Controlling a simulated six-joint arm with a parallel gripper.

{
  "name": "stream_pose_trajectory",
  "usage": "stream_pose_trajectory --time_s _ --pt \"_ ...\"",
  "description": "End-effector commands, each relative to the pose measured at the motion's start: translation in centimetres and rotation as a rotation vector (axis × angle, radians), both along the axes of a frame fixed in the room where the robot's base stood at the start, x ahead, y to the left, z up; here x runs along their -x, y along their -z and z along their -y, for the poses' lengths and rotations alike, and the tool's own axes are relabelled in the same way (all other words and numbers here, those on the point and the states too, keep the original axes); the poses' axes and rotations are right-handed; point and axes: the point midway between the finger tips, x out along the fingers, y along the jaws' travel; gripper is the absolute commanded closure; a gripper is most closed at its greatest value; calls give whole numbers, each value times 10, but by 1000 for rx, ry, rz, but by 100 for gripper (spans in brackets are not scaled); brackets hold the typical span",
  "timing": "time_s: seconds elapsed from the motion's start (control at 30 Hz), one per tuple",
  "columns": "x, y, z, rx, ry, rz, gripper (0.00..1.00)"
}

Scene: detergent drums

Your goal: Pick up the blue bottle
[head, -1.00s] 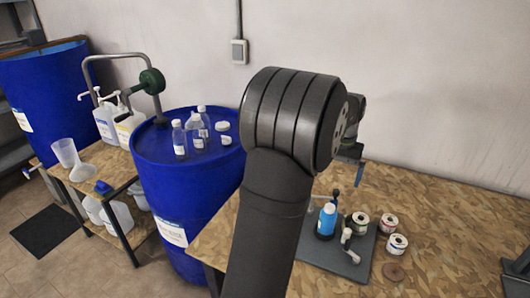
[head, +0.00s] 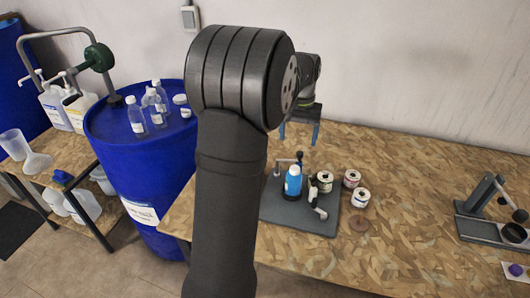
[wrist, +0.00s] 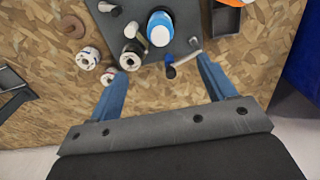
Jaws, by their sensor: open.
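The blue bottle (head: 293,183), with a white cap, stands upright on a dark grey plate (head: 317,224) on the wood-chip table. In the wrist view the bottle (wrist: 158,35) is at the top, beyond my fingertips and between their lines. My gripper (head: 299,134) is above and behind the bottle in the head view, its blue fingers pointing down. In the wrist view my gripper (wrist: 161,76) is open with nothing between the fingers. My arm hides part of the table and plate's left side.
Black clamps stand close around the bottle. Several wire spools, including one (head: 351,178), sit to its right. A blue drum (head: 160,190) with small clear bottles is at left. A black stand (head: 490,215) is far right; the table between is mostly clear.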

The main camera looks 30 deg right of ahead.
Motion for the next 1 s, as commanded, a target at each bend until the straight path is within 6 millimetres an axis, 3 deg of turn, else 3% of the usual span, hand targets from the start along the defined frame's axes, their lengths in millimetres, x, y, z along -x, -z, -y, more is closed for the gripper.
stream_pose_trajectory --time_s 0.17,0.5,0.63,0.77,1.0 --pt "0 -3 1 1 131 1 24" --pt "0 -13 5 1 634 1 24" --pt "0 -12 5 -1 711 -1 24" --pt "0 4 5 -1 724 -3 24" --pt "0 56 5 -2 722 -5 24"
